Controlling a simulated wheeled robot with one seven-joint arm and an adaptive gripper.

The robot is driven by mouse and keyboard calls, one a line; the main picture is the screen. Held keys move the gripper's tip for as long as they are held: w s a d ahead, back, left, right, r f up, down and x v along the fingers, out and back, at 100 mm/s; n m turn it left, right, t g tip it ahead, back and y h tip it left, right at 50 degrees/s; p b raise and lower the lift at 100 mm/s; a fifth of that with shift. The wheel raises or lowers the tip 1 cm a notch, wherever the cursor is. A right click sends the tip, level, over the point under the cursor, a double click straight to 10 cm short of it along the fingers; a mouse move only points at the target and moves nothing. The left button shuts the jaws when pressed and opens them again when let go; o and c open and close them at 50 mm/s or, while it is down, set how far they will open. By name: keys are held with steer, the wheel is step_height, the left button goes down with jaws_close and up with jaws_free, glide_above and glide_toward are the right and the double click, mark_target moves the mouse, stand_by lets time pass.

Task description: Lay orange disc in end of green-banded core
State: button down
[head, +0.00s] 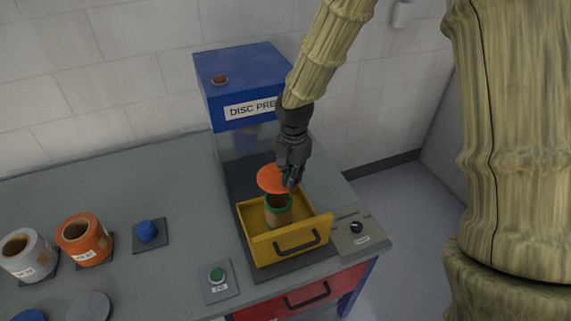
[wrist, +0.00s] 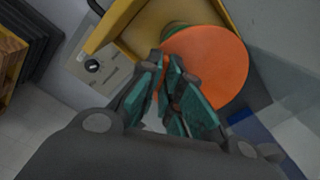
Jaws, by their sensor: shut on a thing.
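The orange disc (head: 270,180) is held at its edge by my gripper (head: 290,182), just above and behind the green-banded core. It also shows large in the wrist view (wrist: 215,65), in front of the teal fingertips (wrist: 172,85). The green-banded core (head: 278,216) stands upright in the yellow drawer (head: 262,246), with its open end up. In the wrist view only a bit of the green band (wrist: 176,29) shows, and the disc hides most of the core. The disc looks apart from the core in the head view.
The blue disc press (head: 240,85) stands behind the drawer. A knob panel (head: 357,228) is to the right and a green button (head: 217,275) to the front left. An orange roll (head: 85,240), a white roll (head: 28,257) and a blue knob (head: 147,231) stand at left.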

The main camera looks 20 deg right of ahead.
steer(key=shift+s+a+b, duration=0.1)
steer(key=shift+s+b, duration=0.2)
steer(key=shift+s, duration=0.2)
steer(key=shift+s+f, duration=0.1)
steer(key=shift+f, duration=0.15)
steer(key=f+b, duration=0.1)
steer(key=w+f+b, duration=0.1)
steer(key=shift+w+f, duration=0.1)
steer(key=shift+f, duration=0.2)
steer(key=shift+s+f+b, duration=0.35)
steer(key=shift+f+b, duration=0.1)
steer(key=shift+w+f+b, duration=0.1)
steer(key=shift+f+b, duration=0.85)
steer(key=shift+f, duration=0.8)
steer(key=shift+a, duration=0.1)
